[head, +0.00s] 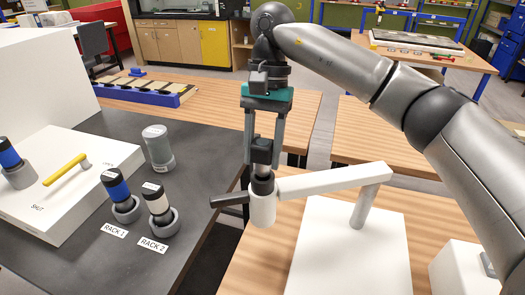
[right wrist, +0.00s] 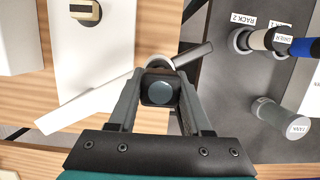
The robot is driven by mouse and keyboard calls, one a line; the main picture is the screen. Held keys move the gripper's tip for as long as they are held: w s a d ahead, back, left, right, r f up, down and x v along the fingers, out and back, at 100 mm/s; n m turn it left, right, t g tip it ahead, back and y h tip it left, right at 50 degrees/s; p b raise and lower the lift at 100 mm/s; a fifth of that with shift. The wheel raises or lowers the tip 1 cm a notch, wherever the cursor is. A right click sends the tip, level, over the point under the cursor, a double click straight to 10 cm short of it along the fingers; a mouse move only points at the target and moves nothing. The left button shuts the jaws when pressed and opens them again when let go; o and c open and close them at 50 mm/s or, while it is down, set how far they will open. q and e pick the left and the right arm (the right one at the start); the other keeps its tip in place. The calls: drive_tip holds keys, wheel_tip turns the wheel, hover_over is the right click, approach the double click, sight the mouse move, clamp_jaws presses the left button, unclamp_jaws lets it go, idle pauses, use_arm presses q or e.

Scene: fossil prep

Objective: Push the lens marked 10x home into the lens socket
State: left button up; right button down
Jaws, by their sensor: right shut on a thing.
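My right gripper (head: 264,148) points down and is shut on a dark lens (head: 262,184). The lens is upright, and its lower end meets the top of the white lens socket (head: 262,209); how deep it sits I cannot tell. No 10x mark is readable on it. The socket is at the free end of a white arm on a stand, with a dark lever (head: 229,200) on its left. In the right wrist view the lens top (right wrist: 161,92) shows between the fingers and hides most of the socket (right wrist: 152,62). My left gripper is not in view.
A blue lens (head: 117,188) stands in rack 1 and a white one (head: 156,203) in rack 2. A grey canister (head: 158,149) stands behind them. The stand's white base (head: 345,250) lies right of the socket.

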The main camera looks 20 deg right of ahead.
sight(263, 165)
drive_tip(key=shift+f, duration=0.15)
drive_tip(key=shift+f+b, duration=1.25)
drive_tip(key=shift+f, duration=0.2)
drive_tip(key=shift+r, duration=0.1)
drive_tip(key=shift+r+p, duration=1.1)
drive_tip(key=shift+r, duration=0.45)
drive_tip(key=shift+f, duration=0.15)
